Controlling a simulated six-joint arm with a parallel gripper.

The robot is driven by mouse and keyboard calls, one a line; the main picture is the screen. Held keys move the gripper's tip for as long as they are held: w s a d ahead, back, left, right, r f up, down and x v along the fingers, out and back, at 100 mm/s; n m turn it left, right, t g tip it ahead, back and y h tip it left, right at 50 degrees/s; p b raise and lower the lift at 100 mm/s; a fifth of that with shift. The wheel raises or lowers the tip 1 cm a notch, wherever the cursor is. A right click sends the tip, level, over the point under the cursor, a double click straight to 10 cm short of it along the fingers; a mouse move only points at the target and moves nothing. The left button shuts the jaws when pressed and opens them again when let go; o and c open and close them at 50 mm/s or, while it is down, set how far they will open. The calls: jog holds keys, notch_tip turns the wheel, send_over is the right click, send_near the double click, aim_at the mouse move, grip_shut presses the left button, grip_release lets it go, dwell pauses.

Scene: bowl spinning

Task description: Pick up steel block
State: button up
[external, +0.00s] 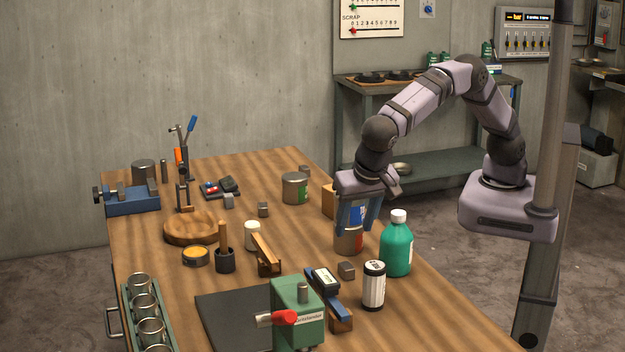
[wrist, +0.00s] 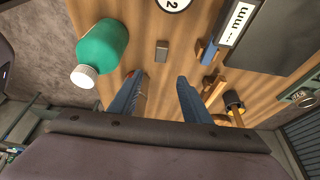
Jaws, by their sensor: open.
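Several small grey metal blocks lie on the wooden bench (external: 140,235), and I cannot tell by look alone which is the steel block. One grey block (external: 347,271) sits in the front right, between the blue-topped tool and the white jar; it also shows in the wrist view (wrist: 162,50), ahead of my fingertips. Others are a block (external: 263,210) mid-bench, a block (external: 228,201) to its left, and a block (external: 304,170) at the back. My gripper (external: 357,222) is open with blue fingers, pointing down above the bench's right side, apart from the front block.
A can (external: 348,242) stands by my fingers, partly hidden. A green bottle (external: 397,245) and a white jar (external: 374,286) stand close right of the front block. A blue-topped tool (external: 324,281) and a green machine (external: 297,312) are left of it.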

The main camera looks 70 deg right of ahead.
send_near(347, 266)
jog(key=f, duration=0.2)
jog(key=shift+w+d+f+p, duration=0.5)
jog(key=shift+d+f, duration=0.1)
jog(key=shift+f, duration=0.1)
jog(key=shift+d+f+p, duration=0.2)
jog(key=shift+f+p, duration=0.1)
jog(key=shift+p, duration=0.15)
jog(key=shift+p+x, duration=1.1)
jog(key=shift+x, duration=1.15)
jog(key=shift+w, duration=0.1)
jog(key=shift+a, duration=0.1)
grip_shut()
